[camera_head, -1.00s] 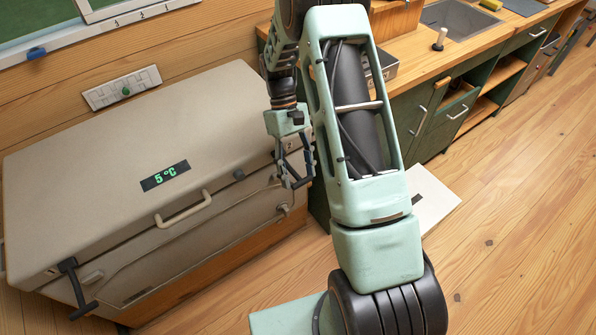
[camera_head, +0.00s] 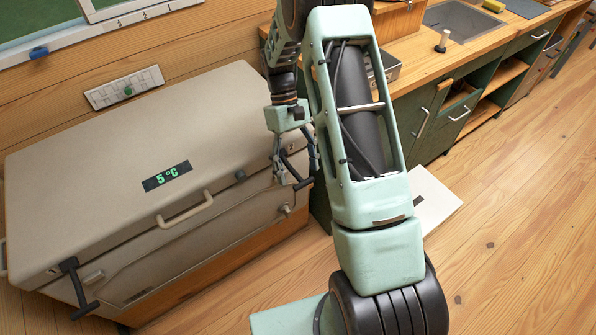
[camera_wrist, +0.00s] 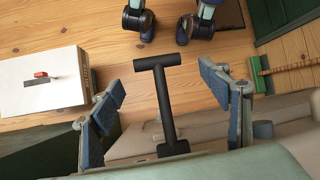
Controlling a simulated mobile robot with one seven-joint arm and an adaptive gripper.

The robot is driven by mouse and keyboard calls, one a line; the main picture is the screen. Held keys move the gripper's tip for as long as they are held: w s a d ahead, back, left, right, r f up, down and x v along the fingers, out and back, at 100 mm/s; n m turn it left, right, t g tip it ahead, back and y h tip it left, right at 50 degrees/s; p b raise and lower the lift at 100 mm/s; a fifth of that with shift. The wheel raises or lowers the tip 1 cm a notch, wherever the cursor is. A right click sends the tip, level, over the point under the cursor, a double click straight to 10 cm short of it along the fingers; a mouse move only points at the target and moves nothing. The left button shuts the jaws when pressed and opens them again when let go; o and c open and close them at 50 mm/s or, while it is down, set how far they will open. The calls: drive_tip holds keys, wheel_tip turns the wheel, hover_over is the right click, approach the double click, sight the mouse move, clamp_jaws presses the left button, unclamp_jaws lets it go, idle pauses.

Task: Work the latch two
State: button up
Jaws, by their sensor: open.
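Latch two is a black T-shaped handle (camera_wrist: 163,100) on the right front edge of the beige chest (camera_head: 110,165), close to the "2" mark. In the wrist view it stands between my gripper's blue-padded fingers, with a gap on each side. My gripper (camera_wrist: 161,84) is open around the handle and does not appear to grip it. In the head view my gripper (camera_head: 292,160) is at the chest's right corner, and its fingers partly hide the latch (camera_head: 297,172). A similar black latch (camera_head: 75,285) hangs at the chest's left front corner.
The chest lid has a "5 °C" display (camera_head: 167,177) and a pale handle (camera_head: 185,209). A wooden counter with green cabinets (camera_head: 425,125) stands to the right. In the wrist view, a white box (camera_wrist: 42,82) with a red part is at left.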

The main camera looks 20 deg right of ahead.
drive_tip(key=v, duration=1.1)
